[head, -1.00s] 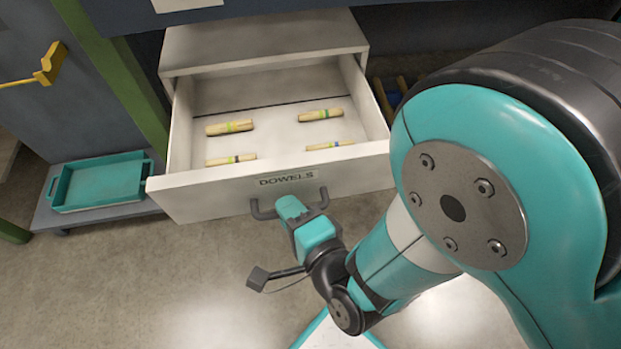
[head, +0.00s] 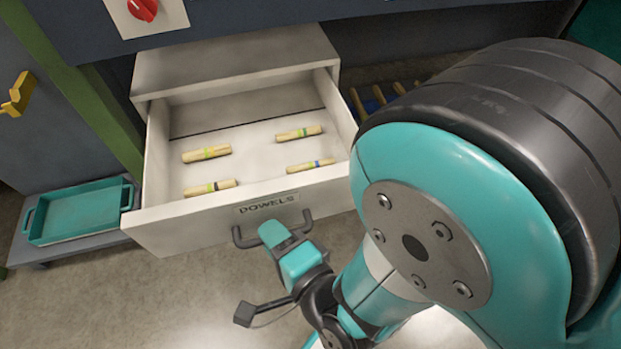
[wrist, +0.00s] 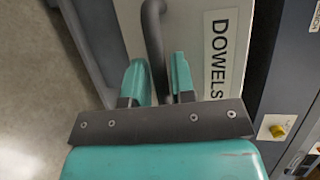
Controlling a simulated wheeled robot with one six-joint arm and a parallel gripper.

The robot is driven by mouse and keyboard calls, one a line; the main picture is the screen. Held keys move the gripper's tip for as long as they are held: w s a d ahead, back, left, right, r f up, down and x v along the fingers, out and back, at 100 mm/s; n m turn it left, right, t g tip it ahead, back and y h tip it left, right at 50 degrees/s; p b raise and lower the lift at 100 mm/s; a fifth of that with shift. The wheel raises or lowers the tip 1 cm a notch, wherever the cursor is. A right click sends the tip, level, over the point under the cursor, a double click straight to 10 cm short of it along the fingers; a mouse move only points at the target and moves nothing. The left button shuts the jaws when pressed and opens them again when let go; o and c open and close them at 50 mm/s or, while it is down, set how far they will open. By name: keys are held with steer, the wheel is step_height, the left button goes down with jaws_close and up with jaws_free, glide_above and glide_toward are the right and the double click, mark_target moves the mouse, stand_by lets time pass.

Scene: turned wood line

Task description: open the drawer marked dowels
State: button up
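The drawer marked DOWELS (head: 270,208) stands well out of its pale cabinet (head: 235,55), and its inside is in plain view. Several short wooden dowels (head: 207,153) with coloured bands lie flat on its floor. The dark bar handle (head: 307,220) is on the drawer front below the label. My gripper (head: 272,235) is at this handle. The label (wrist: 217,55) is just right of the fingers.
A teal tray (head: 80,213) lies on a low grey platform at the left. A green post (head: 85,95) stands left of the cabinet. A red knob (head: 143,9) is on the panel above. The concrete floor in front of the drawer looks clear.

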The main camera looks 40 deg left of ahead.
steer(key=p+v, duration=0.1)
steer(key=v, duration=1)
steer(key=shift+d, duration=0.35)
